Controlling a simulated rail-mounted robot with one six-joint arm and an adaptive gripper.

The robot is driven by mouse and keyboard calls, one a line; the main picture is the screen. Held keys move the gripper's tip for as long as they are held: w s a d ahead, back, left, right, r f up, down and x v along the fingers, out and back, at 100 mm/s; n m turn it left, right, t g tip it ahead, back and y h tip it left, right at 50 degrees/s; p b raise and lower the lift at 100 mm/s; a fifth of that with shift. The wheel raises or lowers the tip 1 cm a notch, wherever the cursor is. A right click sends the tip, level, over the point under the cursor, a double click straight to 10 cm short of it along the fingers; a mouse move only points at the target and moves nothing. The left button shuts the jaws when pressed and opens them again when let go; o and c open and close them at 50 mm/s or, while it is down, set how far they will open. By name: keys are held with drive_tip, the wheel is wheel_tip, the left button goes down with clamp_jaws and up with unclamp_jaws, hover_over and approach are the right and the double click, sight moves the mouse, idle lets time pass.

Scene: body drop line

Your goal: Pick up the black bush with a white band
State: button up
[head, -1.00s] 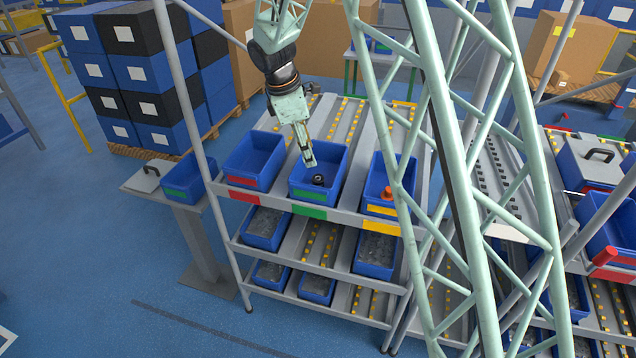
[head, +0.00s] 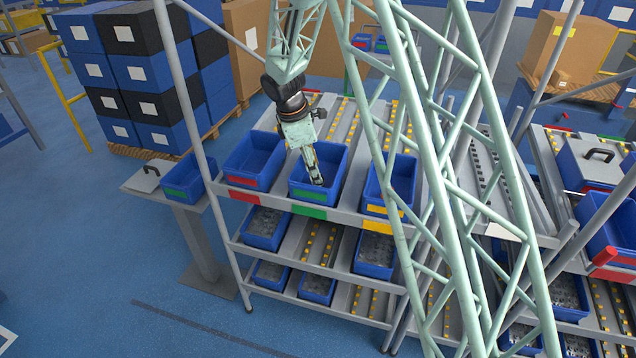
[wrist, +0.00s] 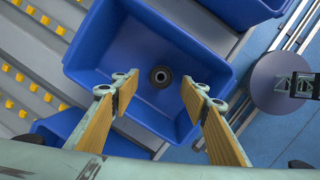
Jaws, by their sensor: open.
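A small dark round bush (wrist: 160,77) with a paler ring around its centre hole sits on the floor of a blue bin (wrist: 110,35) in the wrist view. I cannot make out a white band clearly. My gripper (wrist: 158,88) is open, its two tan-padded fingers spread either side of the bush in the picture, with nothing between them. In the head view my gripper (head: 317,181) reaches down into the middle green-labelled bin (head: 310,197) and hides the bush. The exact height gap between fingertips and bush cannot be told.
A red-labelled bin (head: 252,160) stands left and a yellow-labelled bin (head: 375,190) right on the same sloped rack. The middle bin's walls surround the fingers closely. Lower shelves hold several blue bins. A side stand (head: 150,176) with another bin is at left.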

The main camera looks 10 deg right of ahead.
drive_tip(key=shift+f, duration=0.1)
idle(0.3)
drive_tip(key=shift+x, duration=2.55)
drive_tip(key=shift+s+d, duration=0.1)
drive_tip(key=c, duration=1.1)
